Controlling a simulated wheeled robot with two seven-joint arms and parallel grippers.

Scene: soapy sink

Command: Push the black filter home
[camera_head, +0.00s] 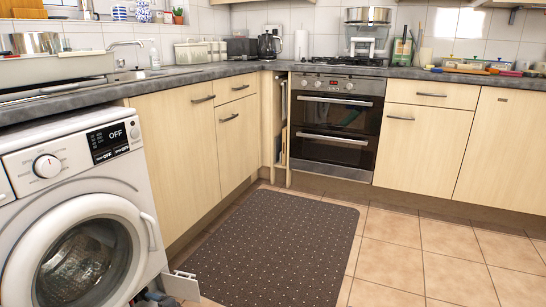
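The black filter cannot be made out for certain. A white washing machine (78,215) stands at the left with its round door shut. At its lower right corner a small white flap (181,286) sticks out near the floor. Beside the flap, dark grey-blue shapes (156,299) are cut off by the bottom edge of the picture. I cannot tell whether they are the filter, another object or part of me. Neither of my grippers can be clearly seen.
A dark dotted mat (265,250) lies on the tiled floor (430,260), right of the washing machine. Wooden cupboards (180,140) run under the grey worktop, and an oven (335,125) stands at the back. The floor on the right is clear.

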